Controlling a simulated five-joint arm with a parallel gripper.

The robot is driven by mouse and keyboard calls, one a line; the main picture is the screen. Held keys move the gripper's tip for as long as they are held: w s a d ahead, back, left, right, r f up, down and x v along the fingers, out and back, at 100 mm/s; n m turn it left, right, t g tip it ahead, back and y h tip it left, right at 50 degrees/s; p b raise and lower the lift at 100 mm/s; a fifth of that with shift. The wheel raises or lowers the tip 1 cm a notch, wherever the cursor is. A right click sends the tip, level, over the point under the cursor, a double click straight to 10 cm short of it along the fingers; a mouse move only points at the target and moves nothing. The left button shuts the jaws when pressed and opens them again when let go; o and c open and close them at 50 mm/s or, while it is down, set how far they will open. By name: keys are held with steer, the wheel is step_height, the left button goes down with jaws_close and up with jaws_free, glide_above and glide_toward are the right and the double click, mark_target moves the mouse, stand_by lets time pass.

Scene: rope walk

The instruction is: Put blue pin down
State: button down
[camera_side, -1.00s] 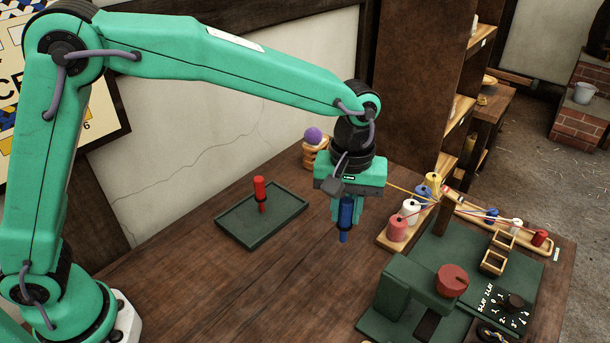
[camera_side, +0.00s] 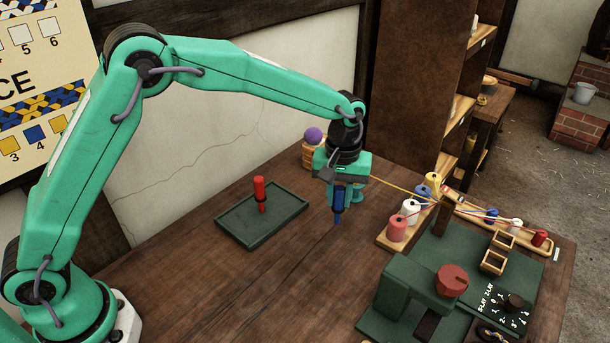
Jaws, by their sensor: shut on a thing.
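The blue pin (camera_side: 338,204) hangs upright, tip down, from my gripper (camera_side: 340,190). My gripper is shut on its upper part. The pin's tip is close to the wooden table; I cannot tell whether it touches. A dark green tray (camera_side: 236,234) lies to the left of the gripper. A red pin (camera_side: 260,194) stands upright in that tray. The pin in my gripper is to the right of the tray, outside its rim in this view.
A wooden rack with thread spools (camera_side: 398,228) stands to the right, with yarns running from it. A green machine with a red knob (camera_side: 452,280) is at front right. A purple ball (camera_side: 313,135) sits behind the gripper. The table's front left is clear.

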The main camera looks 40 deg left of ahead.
mark_target(338, 210)
steer(key=shift+f, duration=2.05)
steer(key=shift+f, duration=0.1)
steer(key=c, duration=1.2)
jaws_free()
steer(key=shift+c, duration=0.2)
step_height(338, 210, up, 12)
steer(key=shift+r, duration=0.1)
steer(key=shift+r, duration=0.1)
